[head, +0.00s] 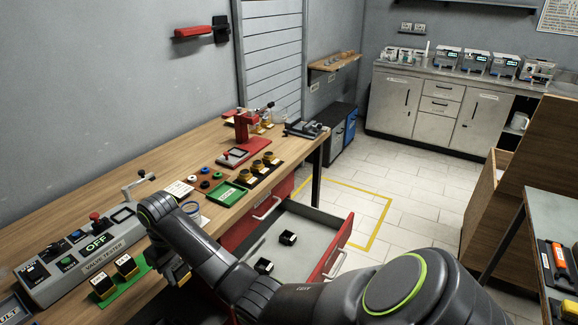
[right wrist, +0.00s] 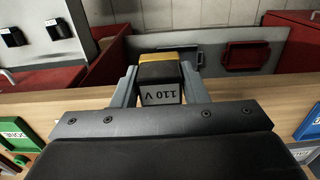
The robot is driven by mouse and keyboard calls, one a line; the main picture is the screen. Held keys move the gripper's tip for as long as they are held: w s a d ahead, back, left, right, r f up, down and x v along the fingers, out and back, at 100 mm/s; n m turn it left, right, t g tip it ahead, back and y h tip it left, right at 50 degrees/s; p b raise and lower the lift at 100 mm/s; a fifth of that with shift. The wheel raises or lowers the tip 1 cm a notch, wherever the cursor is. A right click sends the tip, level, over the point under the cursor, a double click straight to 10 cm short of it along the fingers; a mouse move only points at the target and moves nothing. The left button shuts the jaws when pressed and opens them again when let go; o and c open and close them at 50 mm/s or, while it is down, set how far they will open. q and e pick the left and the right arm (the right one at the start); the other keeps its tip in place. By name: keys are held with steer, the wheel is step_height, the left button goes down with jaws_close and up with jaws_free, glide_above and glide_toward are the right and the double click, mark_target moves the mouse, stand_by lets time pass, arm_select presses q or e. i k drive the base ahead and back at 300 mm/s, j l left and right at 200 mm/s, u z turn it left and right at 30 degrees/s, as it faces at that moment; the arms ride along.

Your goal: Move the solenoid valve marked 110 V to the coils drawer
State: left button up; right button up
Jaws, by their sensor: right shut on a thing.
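The solenoid valve marked 110 V (right wrist: 160,94) has a black body and a yellow part. It sits between the fingers of my right gripper (right wrist: 161,88) in the right wrist view, its label facing the camera. In the head view my right gripper (head: 176,270) is low at the bench's front edge, partly hidden by my own arm. An open red-fronted drawer (head: 318,230) lies to its right. Two black coils (head: 288,238) (head: 263,266) lie in it, and they also show in the right wrist view (right wrist: 57,28) (right wrist: 12,36). My left gripper is not in view.
The valve tester (head: 82,256), reading OFF, stands on the bench at left. A green mat (head: 133,281) holds two yellow-and-black valves. A green tray (head: 227,193) and several more valves (head: 260,169) stand farther back. The drawer floor has free room.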

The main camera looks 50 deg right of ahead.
mark_target(315, 233)
steer(key=l, duration=0.9)
steer(key=i+l+u, duration=0.1)
steer(key=l, duration=0.75)
steer(key=i, duration=0.05)
